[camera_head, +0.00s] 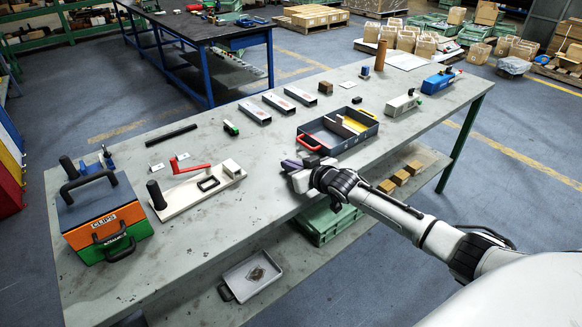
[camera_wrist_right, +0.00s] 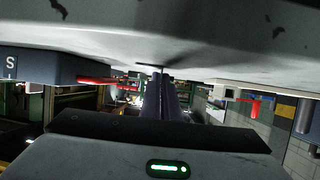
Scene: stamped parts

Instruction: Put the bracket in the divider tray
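The divider tray (camera_head: 349,143) is dark blue with a red and a yellow handle, upright on the bench, with upright dividers inside. My right gripper (camera_head: 296,164) is low over the bench, just in front of the tray's near-left corner and outside it. In the right wrist view its purple fingers (camera_wrist_right: 161,92) are close together. The bracket cannot be made out in the head view. The tray's lettered wall (camera_wrist_right: 40,68) shows at left in the wrist view. My left gripper is not in view.
Three flat grey boxes (camera_head: 255,111) lie left of the tray. A white fixture with a red lever (camera_head: 192,167) and a clips box (camera_head: 104,222) stand at left. The bench front-left of the gripper is clear.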

